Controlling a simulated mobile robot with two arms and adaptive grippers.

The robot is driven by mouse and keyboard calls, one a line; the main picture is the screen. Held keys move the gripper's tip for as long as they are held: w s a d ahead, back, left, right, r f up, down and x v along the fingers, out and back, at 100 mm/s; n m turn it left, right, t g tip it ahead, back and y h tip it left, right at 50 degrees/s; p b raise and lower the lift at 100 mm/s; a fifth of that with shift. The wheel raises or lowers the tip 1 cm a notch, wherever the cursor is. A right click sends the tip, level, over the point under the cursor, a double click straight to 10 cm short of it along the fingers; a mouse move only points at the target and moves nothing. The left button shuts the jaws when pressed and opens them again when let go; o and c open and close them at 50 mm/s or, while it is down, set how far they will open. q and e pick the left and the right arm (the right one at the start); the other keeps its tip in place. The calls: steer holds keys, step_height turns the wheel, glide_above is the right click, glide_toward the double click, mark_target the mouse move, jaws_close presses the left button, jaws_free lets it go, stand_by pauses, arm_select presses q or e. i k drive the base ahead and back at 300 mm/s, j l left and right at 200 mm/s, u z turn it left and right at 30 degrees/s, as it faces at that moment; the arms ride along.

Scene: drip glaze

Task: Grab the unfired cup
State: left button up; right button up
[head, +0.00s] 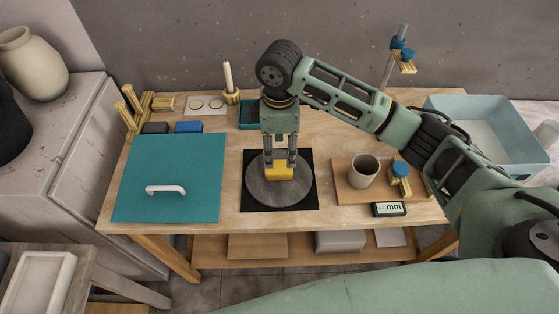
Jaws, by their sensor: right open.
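A grey-beige cup (363,171), the only cup I see, stands upright on a wooden board (346,191) at the right of the table. Its open mouth faces up, and nothing is touching it. My right gripper (280,170) is to the left of the cup, pointing down over a round grey disc (262,190) on a black square mat (250,205). Its fingers are open. A yellow block (280,173) shows at the fingertips; I cannot tell whether they touch it. My left gripper is not in view.
A blue-knobbed brass fixture (400,179) stands close right of the cup, with a gauge marked mm (389,209) in front. A teal panel with a white handle (190,165) lies left. A pale blue bin (510,140) is at the back right. My right arm spans above the cup's far side.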

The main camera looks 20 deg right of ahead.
mark_target(365, 167)
steer(key=z, duration=1.35)
